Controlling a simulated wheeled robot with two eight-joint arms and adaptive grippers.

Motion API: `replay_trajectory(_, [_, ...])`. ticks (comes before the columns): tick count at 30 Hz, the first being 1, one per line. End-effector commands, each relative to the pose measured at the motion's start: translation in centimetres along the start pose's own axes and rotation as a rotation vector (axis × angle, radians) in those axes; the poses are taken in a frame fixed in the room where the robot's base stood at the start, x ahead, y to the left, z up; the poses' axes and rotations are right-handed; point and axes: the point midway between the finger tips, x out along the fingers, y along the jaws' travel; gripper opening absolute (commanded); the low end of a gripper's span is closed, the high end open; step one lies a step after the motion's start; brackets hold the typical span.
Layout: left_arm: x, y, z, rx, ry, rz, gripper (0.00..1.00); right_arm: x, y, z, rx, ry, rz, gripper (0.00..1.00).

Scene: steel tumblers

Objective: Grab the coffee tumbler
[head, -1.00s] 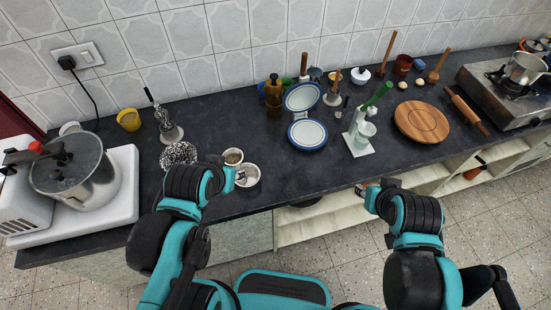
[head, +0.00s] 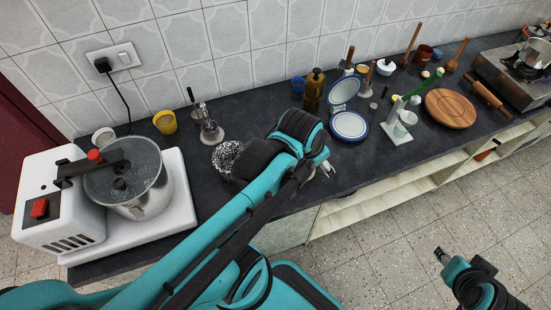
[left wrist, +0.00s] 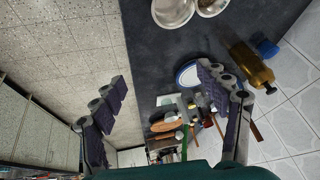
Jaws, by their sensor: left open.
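Two round steel tumblers stand side by side at the top edge of the left wrist view, one on the left (left wrist: 172,11) and one on the right (left wrist: 211,6), both partly cut off. Which one holds coffee I cannot tell now. In the head view they are hidden behind my left arm. My left gripper (head: 326,168) is over the front edge of the counter. In the left wrist view its fingers (left wrist: 165,98) are wide apart with nothing between them, and the tumblers are beyond them. My right gripper (head: 441,254) hangs over the floor, away from the counter; its jaws are too small to read.
The dark counter (head: 265,112) carries a wire-mesh item (head: 224,154), an amber bottle (head: 314,92), blue-rimmed plates (head: 350,126), a wooden board (head: 450,108) and a stove (head: 520,72). A pot (head: 125,185) on a white appliance stands at left. Open shelves are below.

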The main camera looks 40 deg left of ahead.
Motion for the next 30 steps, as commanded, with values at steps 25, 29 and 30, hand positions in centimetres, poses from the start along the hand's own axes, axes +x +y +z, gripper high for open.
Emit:
replay_trajectory(25, [11.4, -12.3, 4.9, 0.770, -0.242, 0.366, 0.74, -0.1, 0.0, -0.1, 0.000, 0.000, 0.000, 0.40])
replay_trajectory(29, [12.4, -12.1, 5.3, 0.769, -0.242, 0.365, 0.74, 0.3, 0.0, 0.2, 0.000, 0.000, 0.000, 0.40])
replay_trajectory(30, [12.9, -12.0, 5.5, 0.769, -0.242, 0.365, 0.74, 0.5, 0.0, 0.3, 0.000, 0.000, 0.000, 0.40])
